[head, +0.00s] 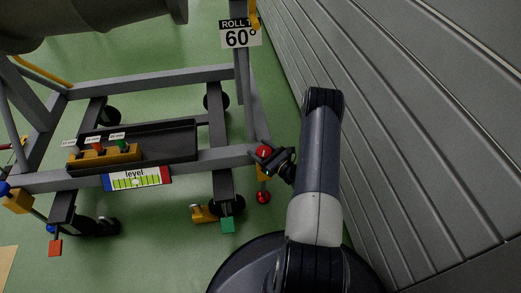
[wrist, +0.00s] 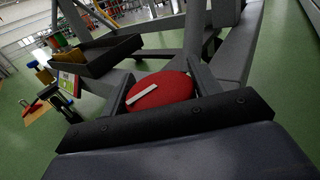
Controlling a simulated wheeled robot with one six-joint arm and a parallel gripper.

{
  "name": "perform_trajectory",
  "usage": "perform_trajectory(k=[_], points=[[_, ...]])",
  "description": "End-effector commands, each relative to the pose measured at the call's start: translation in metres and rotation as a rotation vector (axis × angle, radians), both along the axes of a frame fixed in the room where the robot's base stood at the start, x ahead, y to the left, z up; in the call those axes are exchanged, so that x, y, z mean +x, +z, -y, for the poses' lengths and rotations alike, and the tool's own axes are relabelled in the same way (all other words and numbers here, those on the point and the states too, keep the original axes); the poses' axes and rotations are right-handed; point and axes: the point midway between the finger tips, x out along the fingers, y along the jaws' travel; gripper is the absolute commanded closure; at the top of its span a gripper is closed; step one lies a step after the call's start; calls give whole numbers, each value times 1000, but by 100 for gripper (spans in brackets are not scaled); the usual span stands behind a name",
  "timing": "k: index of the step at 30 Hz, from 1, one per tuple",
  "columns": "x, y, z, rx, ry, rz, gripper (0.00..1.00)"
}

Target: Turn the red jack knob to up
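The red jack knob (wrist: 160,92) is a round red disc with a white bar mark across its face, slanting up to the right in the wrist view. In the head view the red jack knob (head: 264,152) sits at the right end of the grey stand's front beam. My gripper (head: 270,156) is at the knob, coming from the right. In the wrist view my gripper's fingers (wrist: 160,85) stand on the left and right of the knob, with no clear gap on either side, so it looks shut on it. The knob's lower edge is partly hidden by the gripper body.
A red ball (head: 263,197) hangs below the knob. A "ROLL 60°" sign (head: 240,34) is on a post. A grey ribbed wall (head: 400,110) stands at right.

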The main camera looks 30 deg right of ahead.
Motion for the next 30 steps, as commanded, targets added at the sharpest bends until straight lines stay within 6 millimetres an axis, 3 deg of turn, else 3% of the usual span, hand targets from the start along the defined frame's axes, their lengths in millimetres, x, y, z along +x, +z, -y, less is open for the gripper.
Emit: perform_trajectory(k=[9,16,30], points=[[0,0,0,0,0,0,68],[0,-2,0,1,50,3,68],[-3,-2,-5,0,351,3,68]])
